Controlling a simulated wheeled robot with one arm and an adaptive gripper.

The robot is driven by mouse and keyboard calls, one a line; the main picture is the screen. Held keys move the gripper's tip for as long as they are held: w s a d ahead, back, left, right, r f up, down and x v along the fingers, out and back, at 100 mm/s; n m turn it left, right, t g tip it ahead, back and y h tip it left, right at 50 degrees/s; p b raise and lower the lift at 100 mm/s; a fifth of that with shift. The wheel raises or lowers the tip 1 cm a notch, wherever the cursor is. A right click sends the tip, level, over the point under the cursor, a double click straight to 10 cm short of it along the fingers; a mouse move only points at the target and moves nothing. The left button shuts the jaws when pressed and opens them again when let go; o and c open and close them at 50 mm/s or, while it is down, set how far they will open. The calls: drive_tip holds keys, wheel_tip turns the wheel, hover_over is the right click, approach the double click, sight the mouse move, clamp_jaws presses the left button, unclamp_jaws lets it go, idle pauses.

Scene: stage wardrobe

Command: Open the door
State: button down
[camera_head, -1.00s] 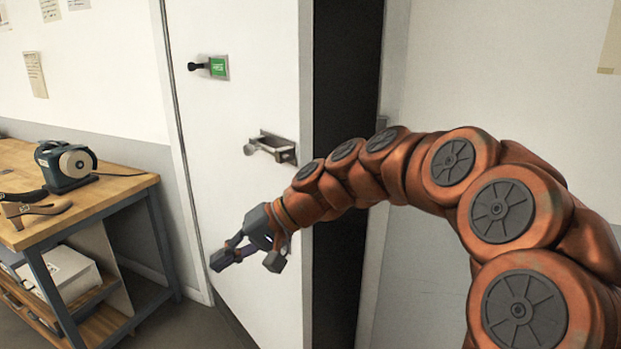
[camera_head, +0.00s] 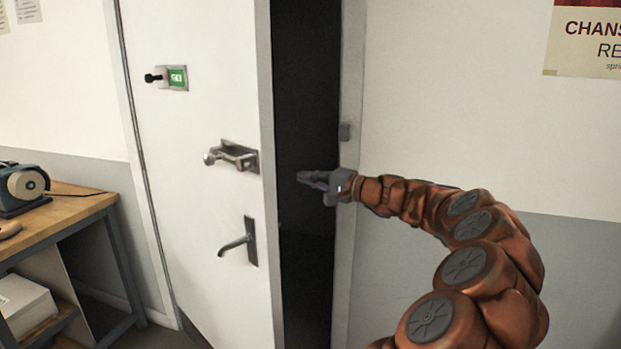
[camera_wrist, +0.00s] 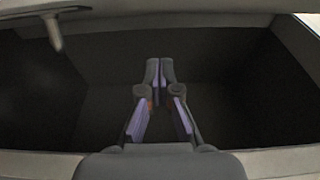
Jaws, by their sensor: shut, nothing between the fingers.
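The white door (camera_head: 205,110) stands ajar, with a dark gap (camera_head: 305,110) between its right edge and the frame (camera_head: 349,220). It carries a lever handle (camera_head: 238,243), a metal latch fitting (camera_head: 232,157) above it, and a black knob with a green indicator plate (camera_head: 177,77) higher up. My gripper (camera_head: 300,177) is in front of the gap, to the right of the door's edge, pointing left. Its fingers are shut and empty. In the wrist view the shut fingertips (camera_wrist: 160,62) lie against the dark opening, and a handle (camera_wrist: 54,32) shows at upper left.
A wooden workbench (camera_head: 65,217) with a grinder-like machine (camera_head: 22,188) stands at the left. A white box (camera_head: 22,303) is on its lower shelf. A poster (camera_head: 590,40) hangs on the wall at the right.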

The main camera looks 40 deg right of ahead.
sight(274, 178)
drive_tip(key=w+a+p, duration=0.2)
drive_tip(key=w+a, duration=0.3)
drive_tip(key=a, duration=0.1)
drive_tip(key=shift+w, duration=0.3)
drive_tip(key=shift+a, duration=0.15)
idle(0.5)
